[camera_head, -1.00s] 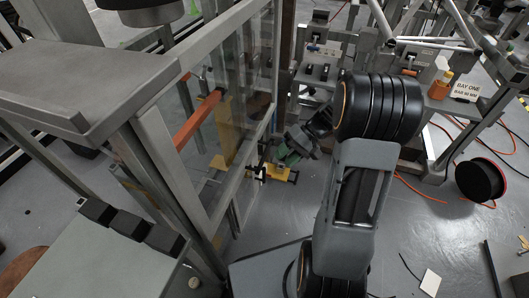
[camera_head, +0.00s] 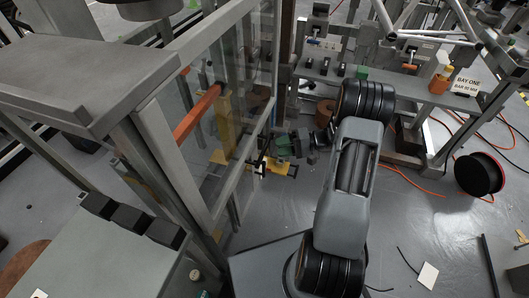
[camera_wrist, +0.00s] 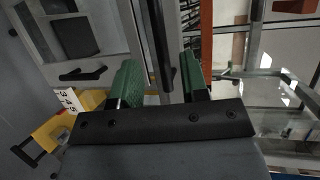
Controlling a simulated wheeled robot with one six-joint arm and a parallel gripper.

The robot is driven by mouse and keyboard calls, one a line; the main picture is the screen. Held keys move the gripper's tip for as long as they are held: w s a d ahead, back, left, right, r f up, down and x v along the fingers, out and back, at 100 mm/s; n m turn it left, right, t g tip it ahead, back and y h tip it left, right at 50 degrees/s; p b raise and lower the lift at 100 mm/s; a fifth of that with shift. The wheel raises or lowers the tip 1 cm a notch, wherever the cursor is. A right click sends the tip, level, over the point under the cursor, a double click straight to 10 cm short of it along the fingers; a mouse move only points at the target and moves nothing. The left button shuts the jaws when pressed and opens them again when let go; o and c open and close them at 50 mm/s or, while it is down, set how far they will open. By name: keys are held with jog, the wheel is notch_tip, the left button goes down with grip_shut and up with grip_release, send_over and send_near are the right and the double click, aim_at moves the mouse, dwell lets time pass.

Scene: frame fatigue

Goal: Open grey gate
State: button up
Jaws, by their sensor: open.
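The grey gate is a grey-framed clear panel (camera_head: 243,177) at the middle left of the head view, and it looks closed. A black upright handle (camera_head: 263,162) is on its near-side frame. The grey frame post (camera_wrist: 173,30) stands behind the bar.
An orange bar (camera_head: 198,113) and a yellow post (camera_head: 224,120) show behind the clear panel. A grey bench (camera_head: 335,77) with fittings stands behind my arm. A cable reel (camera_head: 479,175) and orange cables lie at right.

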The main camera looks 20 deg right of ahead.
aim_at(264, 149)
jog(key=b+x, duration=0.1)
jog(key=x, duration=0.5)
jog(key=shift+a+f, duration=0.1)
jog(key=shift+a, duration=0.25)
jog(key=shift+c, duration=0.3)
grip_shut()
